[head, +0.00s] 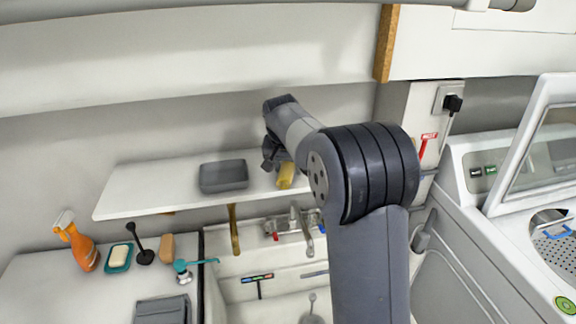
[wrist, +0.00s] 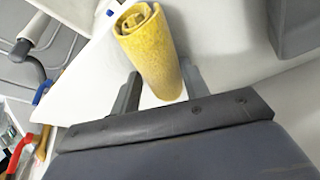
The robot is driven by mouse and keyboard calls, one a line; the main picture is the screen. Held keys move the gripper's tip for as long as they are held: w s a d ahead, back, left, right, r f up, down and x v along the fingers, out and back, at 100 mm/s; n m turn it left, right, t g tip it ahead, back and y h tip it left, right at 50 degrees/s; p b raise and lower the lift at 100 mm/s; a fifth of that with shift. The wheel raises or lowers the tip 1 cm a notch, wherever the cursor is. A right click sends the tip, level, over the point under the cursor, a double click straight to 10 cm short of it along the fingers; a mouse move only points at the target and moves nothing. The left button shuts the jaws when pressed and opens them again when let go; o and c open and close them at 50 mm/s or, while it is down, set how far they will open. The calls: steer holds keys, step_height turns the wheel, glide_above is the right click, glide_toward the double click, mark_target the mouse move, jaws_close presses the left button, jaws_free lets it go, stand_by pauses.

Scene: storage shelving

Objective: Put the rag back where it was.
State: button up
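The rag is a rolled yellow cloth (head: 286,175) at the right part of the white wall shelf, close to its front edge. In the wrist view the rag (wrist: 152,55) shows its rolled end at the top, and its lower end reaches between my two fingers. My gripper (wrist: 160,72) has one finger on each side of the rag. A narrow gap shows beside the left finger; contact on the right is unclear. In the head view my gripper (head: 272,158) is just left of and above the rag, partly hidden by my arm.
Below are a sink with a faucet (head: 305,228) and a counter with an orange spray bottle (head: 80,245). A white machine (head: 470,200) stands at the right.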

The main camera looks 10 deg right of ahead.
steer(key=o, duration=0.4)
steer(key=shift+c, duration=0.2)
steer(key=shift+s+r, duration=0.1)
steer(key=shift+r, duration=0.45)
steer(key=v, duration=1.1)
steer(key=shift+s+r, duration=0.1)
steer(key=shift+r, duration=0.05)
